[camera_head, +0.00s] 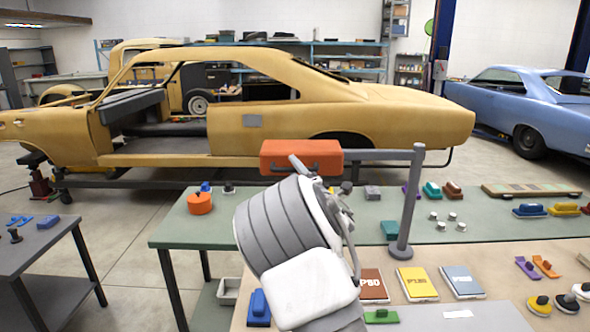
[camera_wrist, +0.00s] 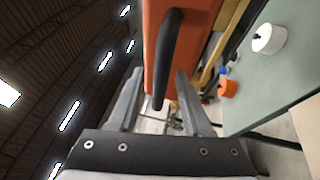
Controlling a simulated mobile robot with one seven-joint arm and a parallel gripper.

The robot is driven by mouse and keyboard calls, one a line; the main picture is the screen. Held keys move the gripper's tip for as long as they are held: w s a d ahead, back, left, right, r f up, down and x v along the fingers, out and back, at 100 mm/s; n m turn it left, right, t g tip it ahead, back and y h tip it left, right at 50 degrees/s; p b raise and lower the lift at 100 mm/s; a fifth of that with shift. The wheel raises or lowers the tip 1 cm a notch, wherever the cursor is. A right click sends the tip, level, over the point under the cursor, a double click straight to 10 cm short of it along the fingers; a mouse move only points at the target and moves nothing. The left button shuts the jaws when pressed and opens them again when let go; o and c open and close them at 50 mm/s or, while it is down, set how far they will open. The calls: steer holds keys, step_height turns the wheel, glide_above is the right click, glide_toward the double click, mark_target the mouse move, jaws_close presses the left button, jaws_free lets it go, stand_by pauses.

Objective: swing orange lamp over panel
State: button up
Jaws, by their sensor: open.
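The orange lamp (camera_head: 300,157) is a box-shaped head on a grey horizontal arm (camera_head: 382,154), held by an upright grey post (camera_head: 405,205) on the bench. In the wrist view the lamp (camera_wrist: 192,30) fills the upper middle, with a dark curved handle (camera_wrist: 168,55) on its face. My gripper (camera_wrist: 158,92) is open, its two fingers on either side of the handle's lower end; I cannot tell whether they touch it. In the head view my wrist hides most of the gripper just below the lamp.
The green bench (camera_head: 172,232) carries an orange round item (camera_head: 200,203) and several small blocks. The nearer tan bench has P-marked packs (camera_head: 417,284) and coloured sanding tools. A grey table (camera_head: 40,250) stands left. The yellow car shell (camera_head: 400,115) stands behind the lamp.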

jaws_close()
stand_by(0.3)
stand_by(1.2)
